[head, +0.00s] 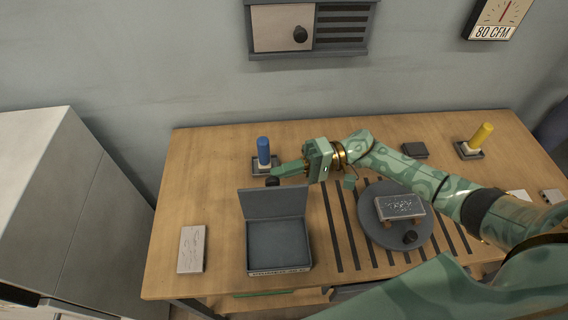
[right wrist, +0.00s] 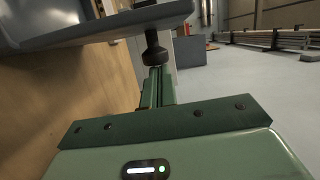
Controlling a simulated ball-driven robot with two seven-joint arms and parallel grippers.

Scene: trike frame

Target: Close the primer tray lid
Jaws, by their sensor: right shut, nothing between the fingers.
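The primer tray (head: 278,246) is a dark grey box on the wooden table. Its lid (head: 273,204) stands up, roughly upright, along the tray's back edge, so the empty-looking inside shows. A black knob (head: 272,181) shows at the lid's top edge. My right gripper (head: 276,174) is shut and empty, behind the lid's top with its fingertips close to the knob. In the right wrist view the shut fingers (right wrist: 157,72) point at the knob (right wrist: 154,52), with the lid (right wrist: 110,24) above; I cannot tell whether they touch. My left gripper is not in view.
A grey block (head: 192,249) lies left of the tray. A round plate (head: 375,232) with a block on it sits right of the tray.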

